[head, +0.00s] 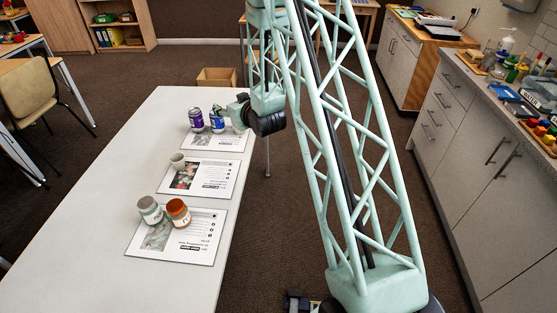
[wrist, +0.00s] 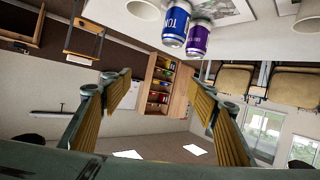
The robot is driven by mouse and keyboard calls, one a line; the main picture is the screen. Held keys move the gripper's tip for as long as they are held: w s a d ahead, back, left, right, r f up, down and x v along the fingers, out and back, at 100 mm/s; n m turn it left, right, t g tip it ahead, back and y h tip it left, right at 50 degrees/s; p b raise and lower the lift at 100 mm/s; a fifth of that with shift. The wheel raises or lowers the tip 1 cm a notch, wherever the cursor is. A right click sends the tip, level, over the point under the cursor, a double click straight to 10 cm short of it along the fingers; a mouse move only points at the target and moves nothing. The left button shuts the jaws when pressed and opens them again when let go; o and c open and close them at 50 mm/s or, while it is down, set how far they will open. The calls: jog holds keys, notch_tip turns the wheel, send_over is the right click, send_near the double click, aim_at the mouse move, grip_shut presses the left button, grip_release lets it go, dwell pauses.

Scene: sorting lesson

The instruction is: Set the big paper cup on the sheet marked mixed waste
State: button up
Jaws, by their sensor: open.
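A pale cup (head: 177,160) stands on the middle sheet (head: 215,180). In the wrist view, which is upside down, a whitish round cup-like thing (wrist: 145,9) is cut by the top edge beside a blue can, and another pale cup (wrist: 308,26) is at the right edge. I cannot tell which is the big paper cup. Three printed sheets lie in a row; their labels are too small to read. My gripper (head: 236,112) is at the far sheet (head: 230,141), right of the cans. In the wrist view, its fingers (wrist: 163,88) are apart with nothing between them.
A purple can (head: 196,119) and the blue can (head: 217,119) stand on the far sheet. A grey-lidded jar (head: 150,210) and an orange-lidded jar (head: 178,212) stand on the near sheet (head: 200,245). The left of the white table (head: 100,200) is clear.

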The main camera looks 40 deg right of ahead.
jog(key=s+a+r+g, duration=0.3)
jog(key=s+a+r, duration=0.3)
jog(key=s+r, duration=0.5)
jog(key=s+a+r+g, duration=0.2)
jog(key=s+a+r, duration=0.3)
jog(key=s+r, duration=0.55)
jog(key=s+a+r+g, duration=0.1)
jog(key=s+a+r, duration=0.1)
jog(key=s, duration=1.1)
jog(key=s+a+r+g, duration=0.2)
jog(key=s+a, duration=0.2)
jog(key=s, duration=1)
jog(key=s+a+r+g+y, duration=0.1)
jog(key=s+a+g, duration=0.1)
jog(key=s, duration=1.1)
jog(key=shift+s+a+r, duration=0.15)
jog(key=shift+a+r, duration=0.25)
jog(key=shift+a, duration=0.5)
jog(key=shift+o, duration=0.2)
